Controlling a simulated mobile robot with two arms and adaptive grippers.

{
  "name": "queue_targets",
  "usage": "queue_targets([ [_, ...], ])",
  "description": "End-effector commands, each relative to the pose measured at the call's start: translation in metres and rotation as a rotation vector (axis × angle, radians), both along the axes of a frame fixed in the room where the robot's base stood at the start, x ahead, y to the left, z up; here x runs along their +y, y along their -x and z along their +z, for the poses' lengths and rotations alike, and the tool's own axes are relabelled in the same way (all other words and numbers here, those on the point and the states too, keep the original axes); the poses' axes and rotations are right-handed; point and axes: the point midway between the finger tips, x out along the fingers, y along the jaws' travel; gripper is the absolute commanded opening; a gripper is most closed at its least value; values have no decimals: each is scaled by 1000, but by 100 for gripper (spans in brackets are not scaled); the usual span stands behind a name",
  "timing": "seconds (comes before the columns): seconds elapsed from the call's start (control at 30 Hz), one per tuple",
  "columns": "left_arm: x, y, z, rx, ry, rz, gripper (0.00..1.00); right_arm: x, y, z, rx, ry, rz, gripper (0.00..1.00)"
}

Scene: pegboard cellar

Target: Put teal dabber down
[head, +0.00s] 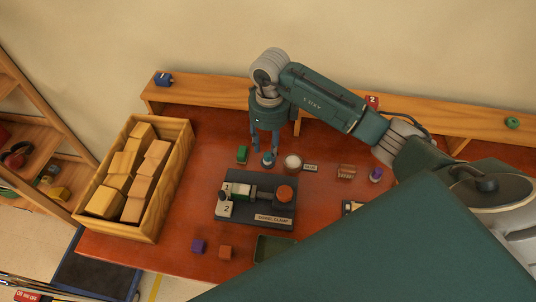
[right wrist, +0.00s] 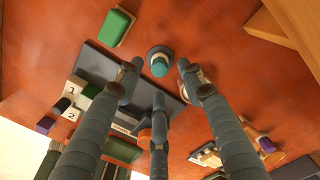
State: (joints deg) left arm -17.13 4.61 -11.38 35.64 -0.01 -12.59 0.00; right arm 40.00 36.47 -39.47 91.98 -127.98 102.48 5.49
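The teal dabber (head: 268,159) stands upright on the red-brown table, its teal top and pale round base visible. It also shows in the right wrist view (right wrist: 160,65), just beyond my fingertips. My right gripper (head: 265,149) points down above and beside it. Its three fingers (right wrist: 158,84) are spread apart with nothing between them, and I see a gap to the dabber. My left gripper is not in view.
A green block (head: 242,154) stands left of the dabber and a white-topped jar (head: 292,162) right of it. The dark toggle clamp base (head: 240,211) lies in front. A wooden crate of blocks (head: 146,238) is at left. A wooden ledge (head: 205,97) runs behind.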

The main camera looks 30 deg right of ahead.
Motion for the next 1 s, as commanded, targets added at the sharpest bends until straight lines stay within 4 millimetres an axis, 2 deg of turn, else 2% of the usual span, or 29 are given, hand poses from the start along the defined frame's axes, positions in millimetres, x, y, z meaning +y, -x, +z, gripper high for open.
queue_targets([
  [0.03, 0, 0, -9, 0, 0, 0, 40, -1, -2, 9, -8, 2, 2, 39],
  [0.2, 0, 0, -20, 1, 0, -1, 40, -1, -1, 45, -5, 2, 0, 39],
  [0.4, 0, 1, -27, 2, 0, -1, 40, -1, 0, 72, -2, 1, 0, 39],
  [0.6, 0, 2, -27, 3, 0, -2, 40, -1, 1, 79, 1, 0, -1, 39],
  [1.0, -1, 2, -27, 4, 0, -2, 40, -1, 1, 79, 1, 0, -1, 39],
])
